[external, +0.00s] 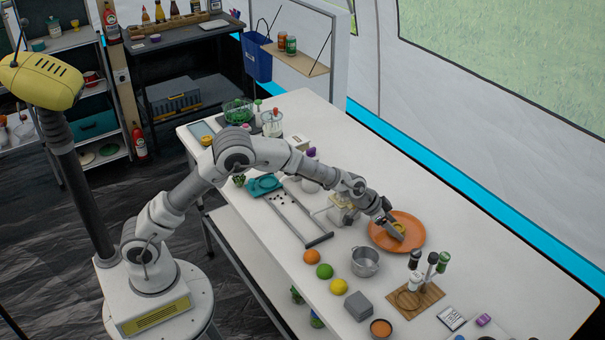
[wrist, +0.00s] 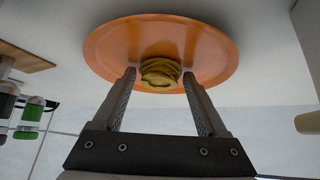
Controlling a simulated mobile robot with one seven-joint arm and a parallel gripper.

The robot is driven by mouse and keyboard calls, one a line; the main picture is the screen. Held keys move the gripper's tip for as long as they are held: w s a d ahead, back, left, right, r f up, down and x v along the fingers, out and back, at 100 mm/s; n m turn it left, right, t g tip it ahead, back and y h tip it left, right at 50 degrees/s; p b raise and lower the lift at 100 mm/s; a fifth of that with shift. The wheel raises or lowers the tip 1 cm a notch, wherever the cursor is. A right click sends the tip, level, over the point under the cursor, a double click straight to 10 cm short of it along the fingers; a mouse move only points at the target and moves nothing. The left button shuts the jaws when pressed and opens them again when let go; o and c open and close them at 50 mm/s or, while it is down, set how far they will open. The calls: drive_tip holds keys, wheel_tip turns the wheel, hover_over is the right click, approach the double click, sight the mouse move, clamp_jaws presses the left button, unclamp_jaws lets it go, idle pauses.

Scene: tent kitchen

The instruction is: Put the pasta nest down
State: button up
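The pasta nest (wrist: 160,74) is a small yellow coil on the orange plate (wrist: 205,42). In the external view the nest (external: 399,227) shows partly behind my gripper, on the orange plate (external: 412,240) on the white table. My gripper (external: 394,228) reaches down over the plate's left part. In the wrist view my gripper's fingers (wrist: 159,78) are spread apart, one on each side of the nest, with narrow gaps between fingertips and nest. Whether the fingertips touch the plate is hard to tell.
A metal pot (external: 365,262) stands just below the plate in the external view. A wooden board (external: 413,299) with shakers and bottles is to the lower right. An orange, a lime and a lemon (external: 339,286) lie left of the pot. The table right of the plate is clear.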

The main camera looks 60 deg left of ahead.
drive_tip(key=shift+o, duration=0.6)
drive_tip(key=shift+s+a+r, duration=0.1)
drive_tip(key=shift+s+r, duration=0.05)
drive_tip(key=shift+r, duration=0.4)
drive_tip(key=s+a+r+n+p, duration=0.1)
drive_tip(key=s+a+r, duration=0.6)
drive_tip(key=s+r, duration=0.35)
drive_tip(key=s+a+r+n+p, duration=0.1)
drive_tip(key=s+a+r, duration=0.6)
drive_tip(key=s+r, duration=0.3)
drive_tip(key=s+a+n+y, duration=0.1)
drive_tip(key=s+a, duration=0.2)
drive_tip(key=s, duration=0.4)
drive_tip(key=s+a+f+n+g+y, duration=0.1)
drive_tip(key=s+a, duration=0.2)
drive_tip(key=s, duration=0.5)
drive_tip(key=s+a+f+n+y, duration=0.1)
drive_tip(key=s+a, duration=0.3)
drive_tip(key=s, duration=0.3)
drive_tip(key=shift+s+f+p, duration=0.15)
drive_tip(key=shift+f+p, duration=0.05)
drive_tip(key=shift+p, duration=0.1)
